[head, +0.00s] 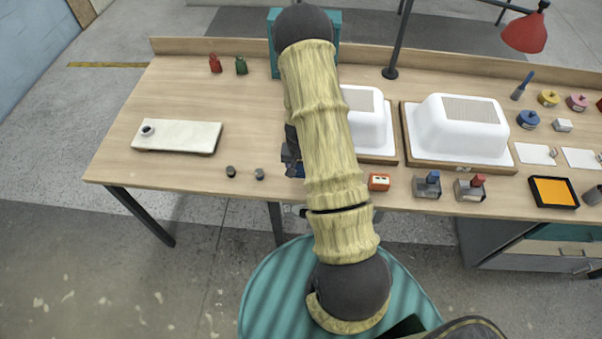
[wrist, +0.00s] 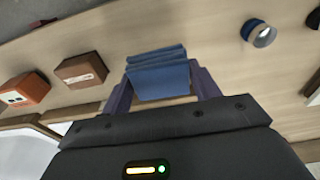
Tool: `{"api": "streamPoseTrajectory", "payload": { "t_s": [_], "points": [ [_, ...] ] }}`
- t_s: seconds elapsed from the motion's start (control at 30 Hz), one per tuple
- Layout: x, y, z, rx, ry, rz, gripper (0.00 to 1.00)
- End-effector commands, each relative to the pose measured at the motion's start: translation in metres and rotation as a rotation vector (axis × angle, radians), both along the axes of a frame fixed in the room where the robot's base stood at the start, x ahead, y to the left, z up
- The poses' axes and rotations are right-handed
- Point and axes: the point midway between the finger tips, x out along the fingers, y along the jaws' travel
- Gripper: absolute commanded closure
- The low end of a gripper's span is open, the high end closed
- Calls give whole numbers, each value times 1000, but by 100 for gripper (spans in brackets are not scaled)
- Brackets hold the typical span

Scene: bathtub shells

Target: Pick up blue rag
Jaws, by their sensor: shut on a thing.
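The blue rag (wrist: 158,78) is a folded stack of cloth seen in the wrist view. It sits between the two fingers of my gripper (wrist: 163,92), which are shut on it from left and right.
White tub shells (head: 460,125) stand on wooden boards right of my arm. Two small dark pieces (head: 231,171) lie to the left. The left tabletop is mostly clear around a pale slab (head: 177,134).

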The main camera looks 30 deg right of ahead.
Motion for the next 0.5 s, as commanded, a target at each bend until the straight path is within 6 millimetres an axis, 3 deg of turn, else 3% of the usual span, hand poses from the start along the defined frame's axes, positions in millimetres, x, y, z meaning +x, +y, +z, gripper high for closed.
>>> {"api": "streamPoseTrajectory", "payload": {
  "t_s": [0.2,0.5],
  "points": [
    [1,0,35,-2,-4,3,61],
    [0,0,51,0,0,1,61]
  ]
}}
